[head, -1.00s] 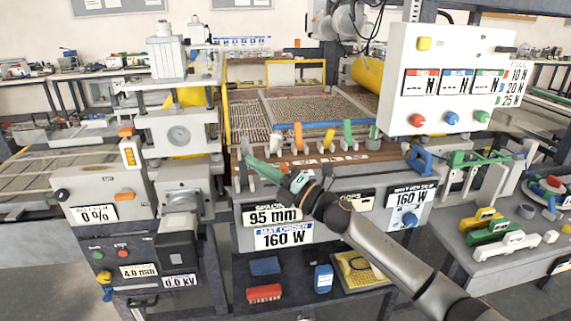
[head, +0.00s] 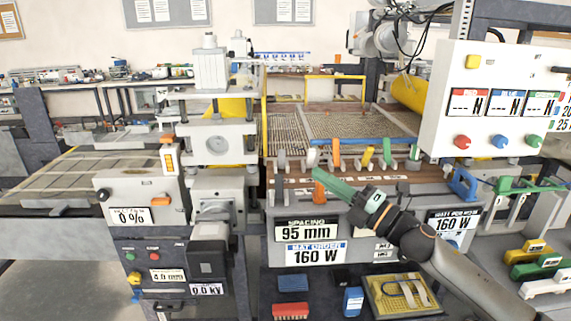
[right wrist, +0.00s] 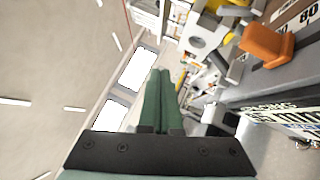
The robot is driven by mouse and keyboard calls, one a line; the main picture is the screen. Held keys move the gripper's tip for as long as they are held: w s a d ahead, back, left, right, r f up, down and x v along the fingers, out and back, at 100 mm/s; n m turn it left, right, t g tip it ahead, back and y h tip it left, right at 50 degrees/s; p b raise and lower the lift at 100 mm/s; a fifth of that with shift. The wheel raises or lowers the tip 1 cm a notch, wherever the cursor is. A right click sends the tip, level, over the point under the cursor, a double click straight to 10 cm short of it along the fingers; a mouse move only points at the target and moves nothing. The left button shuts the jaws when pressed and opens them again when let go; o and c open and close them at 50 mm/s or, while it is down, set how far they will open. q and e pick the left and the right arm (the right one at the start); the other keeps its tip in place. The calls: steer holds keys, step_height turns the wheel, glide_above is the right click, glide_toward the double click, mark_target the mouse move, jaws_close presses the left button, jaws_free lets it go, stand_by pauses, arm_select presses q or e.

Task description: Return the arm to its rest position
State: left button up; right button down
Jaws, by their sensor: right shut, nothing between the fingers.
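My right arm comes in from the lower right in the head view. Its green right gripper (head: 318,174) points up and left, in front of the grey bench front, above the "95 mm" spacing sign (head: 306,231). The two green fingers lie together, shut, with nothing between them; they also show in the right wrist view (right wrist: 160,75). In that view an orange clamp (right wrist: 266,45) is to the right of the fingers, apart from them. My left gripper is not in view.
A mesh mat (head: 360,124) lies on the bench behind a row of coloured clamps (head: 367,157). A press machine (head: 217,143) stands left. A control box (head: 490,105) with coloured knobs stands right. A lower shelf holds a yellow tray (head: 403,293), a red brush (head: 290,311) and blue items.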

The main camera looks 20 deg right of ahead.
steer(key=s+a+f+m+g+h, duration=0.1)
steer(key=s+a+f+m+h, duration=0.2)
steer(key=f+m, duration=0.75)
steer(key=s+a+f+m+g+h, duration=0.1)
steer(key=s+f+m+h, duration=0.4)
steer(key=f, duration=1.1)
steer(key=s+a+f+m+g, duration=0.3)
steer(key=s+f+m, duration=0.2)
steer(key=s+f, duration=0.3)
steer(key=s+a+f+m+g, duration=0.3)
steer(key=s+f+m, duration=0.2)
steer(key=s+f, duration=0.3)
steer(key=s, duration=0.4)
steer(key=shift+f+g+h+p, duration=0.3)
steer(key=shift+f+g+p, duration=0.05)
steer(key=shift+f+g, duration=0.05)
steer(key=shift+s+d, duration=0.1)
